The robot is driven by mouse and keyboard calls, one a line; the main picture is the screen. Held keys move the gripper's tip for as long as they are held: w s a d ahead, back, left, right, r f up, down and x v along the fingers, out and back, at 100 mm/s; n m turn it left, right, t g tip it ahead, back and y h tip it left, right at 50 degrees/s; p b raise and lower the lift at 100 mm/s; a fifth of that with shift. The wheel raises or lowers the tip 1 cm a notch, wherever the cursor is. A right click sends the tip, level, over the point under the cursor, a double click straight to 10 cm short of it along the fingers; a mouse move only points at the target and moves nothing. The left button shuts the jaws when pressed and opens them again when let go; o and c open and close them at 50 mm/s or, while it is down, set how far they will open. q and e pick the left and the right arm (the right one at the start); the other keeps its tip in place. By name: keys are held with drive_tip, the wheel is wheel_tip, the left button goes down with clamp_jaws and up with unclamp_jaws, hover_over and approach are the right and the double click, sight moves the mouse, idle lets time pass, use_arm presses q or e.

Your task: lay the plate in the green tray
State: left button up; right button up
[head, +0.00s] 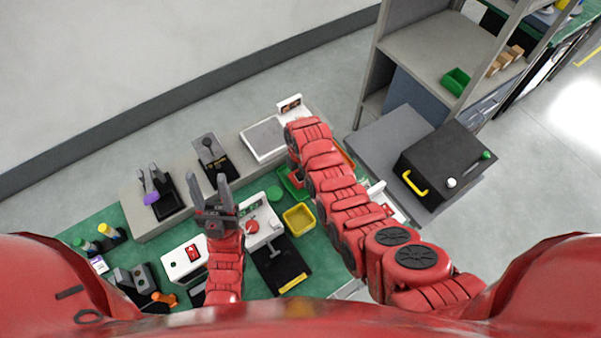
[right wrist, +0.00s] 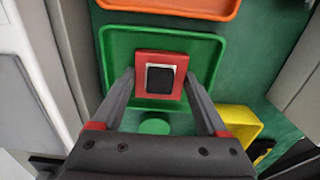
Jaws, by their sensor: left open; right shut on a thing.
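The plate (right wrist: 146,57), a red square with a black centre in a pale frame, is between the fingers of my right gripper (right wrist: 160,84) in the right wrist view. The gripper is shut on it. Behind it in that view is the green tray (right wrist: 206,52), which has a raised rim. The plate overlaps the tray's middle; I cannot tell how high it is above the floor of the tray. In the head view my right arm covers the plate and most of the green tray (head: 290,185). My left gripper (head: 209,183) is open and empty over the bench.
A yellow bin (head: 299,218) and a green disc (head: 274,193) lie near the green tray. An orange tray (right wrist: 185,5) is beyond it. Several devices stand along the bench's grey ledge (head: 150,226). A black box with a yellow handle (head: 414,184) stands at the right.

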drive_tip(key=shift+f, duration=0.1)
drive_tip(key=o, duration=1.2)
drive_tip(key=shift+o, duration=0.2)
